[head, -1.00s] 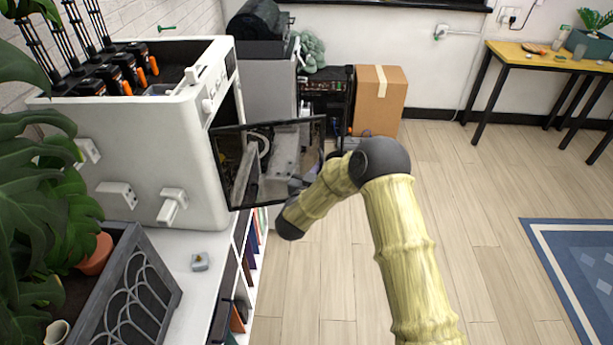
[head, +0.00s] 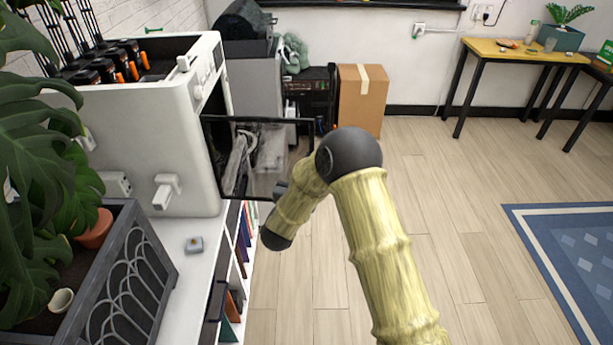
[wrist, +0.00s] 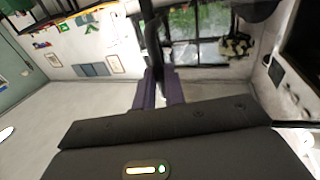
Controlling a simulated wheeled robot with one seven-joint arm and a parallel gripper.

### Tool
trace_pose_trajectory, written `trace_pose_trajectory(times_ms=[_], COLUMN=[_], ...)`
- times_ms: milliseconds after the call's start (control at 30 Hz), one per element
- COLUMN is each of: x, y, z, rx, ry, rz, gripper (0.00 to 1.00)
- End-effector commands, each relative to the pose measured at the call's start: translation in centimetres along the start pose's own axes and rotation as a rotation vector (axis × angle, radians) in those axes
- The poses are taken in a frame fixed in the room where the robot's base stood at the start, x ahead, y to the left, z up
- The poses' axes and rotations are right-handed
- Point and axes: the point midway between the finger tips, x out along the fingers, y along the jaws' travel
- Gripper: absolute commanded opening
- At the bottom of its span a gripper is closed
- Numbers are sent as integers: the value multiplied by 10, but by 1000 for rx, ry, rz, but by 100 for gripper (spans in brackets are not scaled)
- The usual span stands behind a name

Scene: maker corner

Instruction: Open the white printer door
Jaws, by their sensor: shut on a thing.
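The white printer (head: 150,135) stands on the white cabinet at the left. Its dark-framed, see-through door (head: 262,119) stands open, swung out to the right from the printer's front. Through the pane I see grey and white shapes behind it. My gripper (head: 281,188) is at the door's outer side, mostly hidden behind my own arm in the head view. In the wrist view, the purple fingers of my gripper (wrist: 159,88) are shut on a dark upright bar of the door (wrist: 152,40). The exact grip spot cannot be seen in the head view.
A planter with large leaves (head: 130,270) stands at the near left. A small grey item (head: 194,245) lies on the cabinet top (head: 190,290). A cardboard box (head: 362,100) stands behind the door. The wooden floor to the right is clear up to a blue rug (head: 580,250).

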Motion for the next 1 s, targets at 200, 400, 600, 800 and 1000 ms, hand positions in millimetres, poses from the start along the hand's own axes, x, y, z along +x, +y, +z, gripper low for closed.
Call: trace_pose_trajectory(times_ms=[200,400,600,800,1000], x=[-4,-2,-1,-3,-25], y=[-10,-7,-4,-3,-4], z=[-3,-3,-2,-1,1], rx=[9,8,6,4,3], ry=[1,1,1,1,0], rz=[-23,-19,-11,-9,-12], gripper=[0,33,33,33,33])
